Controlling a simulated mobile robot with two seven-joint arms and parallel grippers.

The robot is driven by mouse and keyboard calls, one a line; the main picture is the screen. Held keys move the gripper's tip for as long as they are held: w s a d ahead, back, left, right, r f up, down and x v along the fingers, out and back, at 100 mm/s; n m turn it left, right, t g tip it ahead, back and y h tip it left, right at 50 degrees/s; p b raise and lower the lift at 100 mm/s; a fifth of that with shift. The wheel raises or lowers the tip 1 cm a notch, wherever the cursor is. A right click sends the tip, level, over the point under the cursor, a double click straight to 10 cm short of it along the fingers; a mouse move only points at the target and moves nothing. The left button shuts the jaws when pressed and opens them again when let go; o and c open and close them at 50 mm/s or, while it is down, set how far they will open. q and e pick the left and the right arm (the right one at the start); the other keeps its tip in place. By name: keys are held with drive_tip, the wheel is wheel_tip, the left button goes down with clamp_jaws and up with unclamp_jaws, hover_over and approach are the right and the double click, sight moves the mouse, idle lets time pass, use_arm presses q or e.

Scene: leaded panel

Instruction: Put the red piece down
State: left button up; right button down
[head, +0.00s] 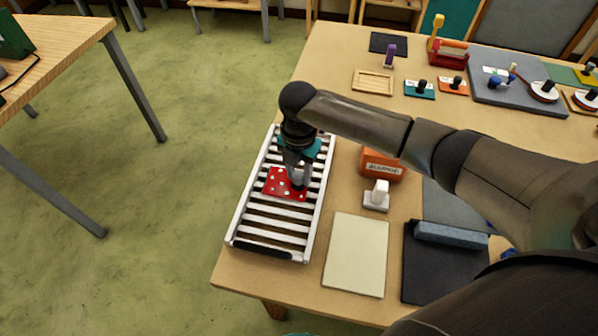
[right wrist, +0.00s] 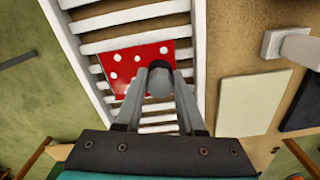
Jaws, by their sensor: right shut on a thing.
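The red piece (head: 283,184) is a flat red plate with white dots and a knob. In the head view it is at the white slatted rack (head: 268,225), over the slats near the middle. My right gripper (head: 298,180) is above its right part and shut on its knob. In the right wrist view the red piece (right wrist: 128,66) shows between and beyond the fingers, with the grey knob (right wrist: 160,82) between the fingertips (right wrist: 160,75). I cannot tell whether the plate touches the slats. My left gripper is not in view.
Right of the rack are an orange box (head: 381,166), a white stamp-like block (head: 376,196), a cream sheet (head: 356,255) and a dark pad with a grey-blue bar (head: 450,234). Several knobbed pieces and a wooden tray (head: 373,82) lie farther back. Green floor is left of the table.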

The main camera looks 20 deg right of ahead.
drive_tip(key=shift+f, duration=0.2)
drive_tip(key=c, duration=0.5)
unclamp_jaws()
wheel_tip(320, 180, up, 12)
drive_tip(key=shift+r+p, duration=0.25)
drive_tip(key=shift+p, duration=0.35)
